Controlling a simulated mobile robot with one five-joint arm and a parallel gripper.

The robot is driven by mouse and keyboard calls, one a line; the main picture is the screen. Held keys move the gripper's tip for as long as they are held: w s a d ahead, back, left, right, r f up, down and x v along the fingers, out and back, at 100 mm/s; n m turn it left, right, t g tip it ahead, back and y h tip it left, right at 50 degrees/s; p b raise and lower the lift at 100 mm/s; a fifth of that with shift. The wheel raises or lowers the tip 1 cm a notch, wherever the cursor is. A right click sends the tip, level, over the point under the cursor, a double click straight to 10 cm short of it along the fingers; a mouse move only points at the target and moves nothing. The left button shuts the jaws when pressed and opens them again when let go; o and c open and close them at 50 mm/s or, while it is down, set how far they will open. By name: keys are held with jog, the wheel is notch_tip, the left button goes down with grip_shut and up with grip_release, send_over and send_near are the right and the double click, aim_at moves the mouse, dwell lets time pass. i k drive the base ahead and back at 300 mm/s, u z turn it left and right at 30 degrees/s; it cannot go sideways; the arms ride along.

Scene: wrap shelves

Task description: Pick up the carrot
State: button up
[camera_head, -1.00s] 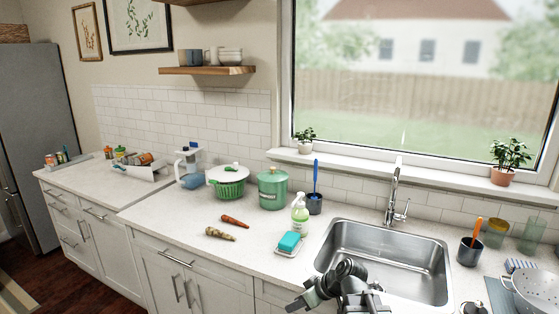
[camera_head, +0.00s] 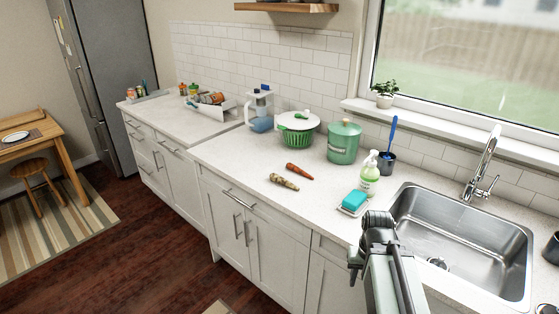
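The carrot (camera_head: 299,171) is orange and lies on the white countertop, near the middle of the view. A mottled brown and yellow root-like item (camera_head: 284,182) lies just in front of it, close beside it. My gripper (camera_head: 356,264) is at the front edge of the counter by the sink, to the right of and nearer than the carrot, well apart from it. It is small and dark in the picture, and its fingers are not clear enough to show whether it is open.
Behind the carrot stand a green colander with a white lid (camera_head: 297,136) and a green canister (camera_head: 343,143). A soap bottle (camera_head: 370,175) and a teal sponge on a dish (camera_head: 354,201) stand to the right, by the sink (camera_head: 470,240). Bare counter lies left of the carrot.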

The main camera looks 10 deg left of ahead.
aim_at(292, 168)
jog(key=u, duration=0.75)
jog(key=i, duration=1.25)
jog(key=u, duration=1.2)
jog(key=k, duration=0.75)
jog(key=z, duration=5.75)
jog(key=k, duration=0.95)
jog(key=u, duration=5.7)
